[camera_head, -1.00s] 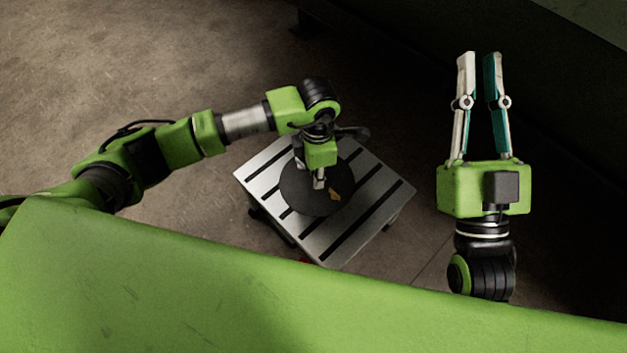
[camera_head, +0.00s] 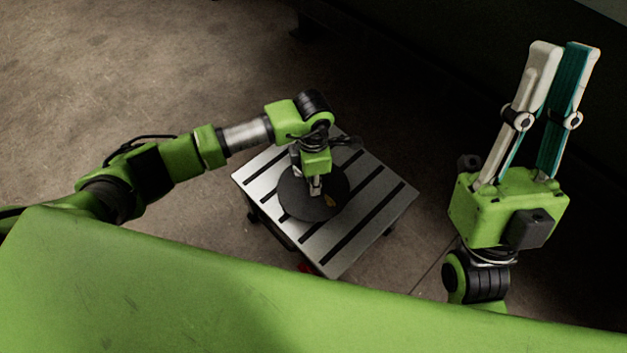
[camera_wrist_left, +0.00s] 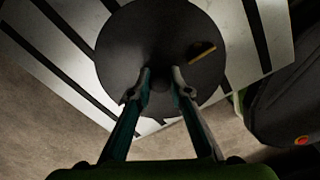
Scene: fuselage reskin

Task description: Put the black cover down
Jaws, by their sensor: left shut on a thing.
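The black cover (camera_head: 296,207) is a dark round disc with a small yellow-orange mark, over the slotted metal table (camera_head: 378,187). My left gripper (camera_head: 315,190) points down at the middle of the cover and is shut on it. In the left wrist view its fingertips (camera_wrist_left: 160,78) meet the cover (camera_wrist_left: 150,35) near its centre; what they pinch is hard to make out. I cannot tell whether the cover touches the table. My right gripper (camera_head: 566,48) is empty, its fingers pointing up with a narrow gap between them, well right of the table.
The slotted table top also shows in the left wrist view (camera_wrist_left: 222,22), bare around the cover. A green surface (camera_head: 180,290) fills the near foreground. Concrete floor (camera_head: 130,70) is clear on the left. A dark structure stands behind at the upper right.

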